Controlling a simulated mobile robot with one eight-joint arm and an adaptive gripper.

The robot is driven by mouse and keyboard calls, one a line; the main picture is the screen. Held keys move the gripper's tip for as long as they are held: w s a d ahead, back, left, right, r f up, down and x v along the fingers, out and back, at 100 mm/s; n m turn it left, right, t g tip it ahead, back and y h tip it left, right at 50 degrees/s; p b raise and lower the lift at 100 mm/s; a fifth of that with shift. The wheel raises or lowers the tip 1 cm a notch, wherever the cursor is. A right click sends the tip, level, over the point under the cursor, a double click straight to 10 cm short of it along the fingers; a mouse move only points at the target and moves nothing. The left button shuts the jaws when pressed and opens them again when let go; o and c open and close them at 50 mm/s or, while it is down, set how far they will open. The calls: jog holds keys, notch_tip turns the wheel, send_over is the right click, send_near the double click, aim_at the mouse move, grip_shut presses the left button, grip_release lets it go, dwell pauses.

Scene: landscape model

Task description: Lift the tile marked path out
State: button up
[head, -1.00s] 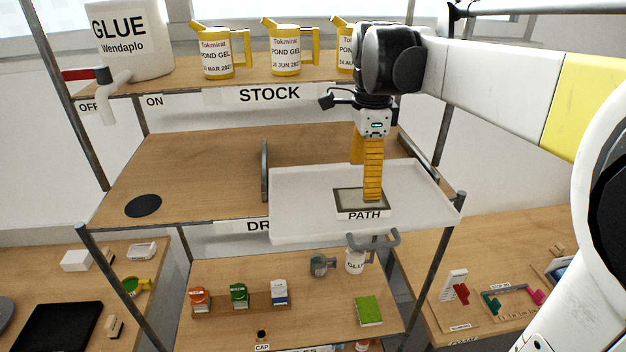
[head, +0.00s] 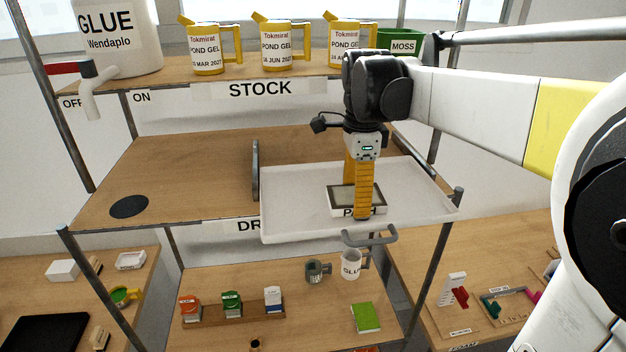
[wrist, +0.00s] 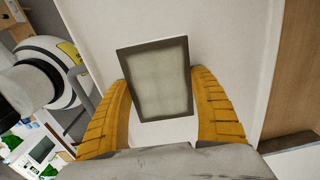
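The tile marked PATH (head: 375,192) lies on the white tray (head: 290,205), with a grey top in a dark border and a white front side. Its label is partly hidden by a yellow finger. My gripper (head: 356,200) points down over it, one finger in front of the tile and one behind. In the wrist view the tile (wrist: 158,78) shows between the two spread fingers of my gripper (wrist: 160,85). Both fingers are very close to its sides; I cannot tell whether they touch. The tile looks slightly turned relative to the fingers.
The tray has a grey handle (head: 370,238) at its front. A dark upright divider (head: 255,170) stands at its left. Shelf posts (head: 440,245) stand nearby, and the STOCK shelf (head: 300,79) with yellow jugs is above. The wooden shelf left of the divider is mostly clear.

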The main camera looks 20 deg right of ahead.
jog(key=shift+r+p, duration=0.6)
jog(key=shift+r, duration=0.25)
jog(key=shift+c, duration=0.4)
jog(key=shift+r+p, duration=1.15)
jog(key=shift+r, duration=0.55)
